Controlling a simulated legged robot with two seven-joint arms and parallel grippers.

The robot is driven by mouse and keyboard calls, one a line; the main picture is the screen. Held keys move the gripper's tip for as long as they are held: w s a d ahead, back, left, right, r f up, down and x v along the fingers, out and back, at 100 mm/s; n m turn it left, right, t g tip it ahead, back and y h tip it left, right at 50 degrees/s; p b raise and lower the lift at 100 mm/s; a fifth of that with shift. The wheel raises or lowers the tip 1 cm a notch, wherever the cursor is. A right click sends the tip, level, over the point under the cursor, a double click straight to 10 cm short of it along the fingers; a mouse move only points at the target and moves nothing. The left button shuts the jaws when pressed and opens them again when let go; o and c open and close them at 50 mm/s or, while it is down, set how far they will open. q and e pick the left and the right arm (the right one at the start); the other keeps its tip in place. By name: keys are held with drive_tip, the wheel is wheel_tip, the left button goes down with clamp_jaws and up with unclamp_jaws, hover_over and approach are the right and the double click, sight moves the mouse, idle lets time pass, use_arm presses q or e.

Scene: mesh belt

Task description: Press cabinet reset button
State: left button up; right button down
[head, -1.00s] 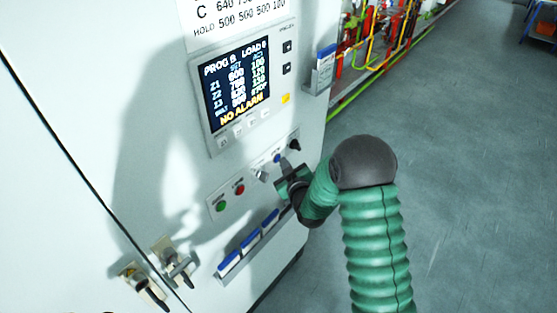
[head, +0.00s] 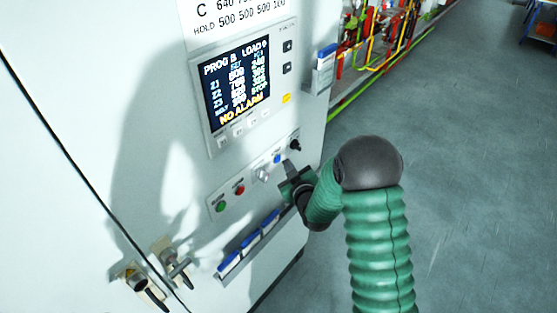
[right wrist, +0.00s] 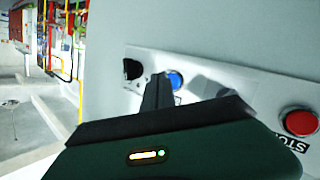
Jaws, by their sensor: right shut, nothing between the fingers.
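The white cabinet (head: 185,150) has a control strip with a blue button (head: 277,158), which also shows in the right wrist view (right wrist: 175,79). No label on the blue button can be read. My right gripper (head: 287,167) is shut and empty, just in front of the strip beside the blue button. In the right wrist view its fingertips (right wrist: 158,82) overlap the left edge of the button; a small gap seems to show in the head view, but contact is hard to judge. The cabinet screen (head: 237,88) reads NO ALARM. My left gripper is not in view.
A grey selector (head: 262,174), a red button (head: 239,189), a green button (head: 220,206) and a black knob (head: 295,145) share the strip. Blue-topped holders (head: 250,242) sit below. Door handles (head: 172,262) stick out at lower left.

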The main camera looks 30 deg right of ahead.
drive_tip(key=s, duration=0.1)
drive_tip(key=s+d, duration=0.1)
drive_tip(key=s, duration=0.1)
drive_tip(key=s+d, duration=0.1)
drive_tip(key=shift+s+b, duration=0.3)
drive_tip(key=shift+b, duration=0.1)
idle(0.5)
